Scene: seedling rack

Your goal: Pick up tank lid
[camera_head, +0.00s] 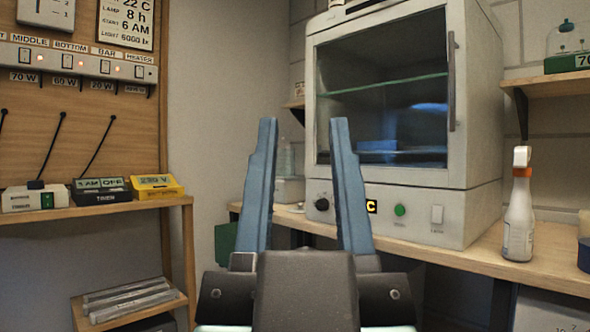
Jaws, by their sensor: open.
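My gripper (303,122) is in the middle of the view, pointing up and away. Its two blue-grey fingers are apart with nothing between them. I cannot make out a tank lid in this view. A dark green object (225,243) is partly seen behind the left finger, below the bench edge; I cannot tell what it is.
A white cabinet with a dark glass door (382,95) stands on the wooden bench (470,252). A spray bottle (519,212) stands right of it. At left, a shelf (90,211) holds a timer (100,192) and a yellow box (156,187).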

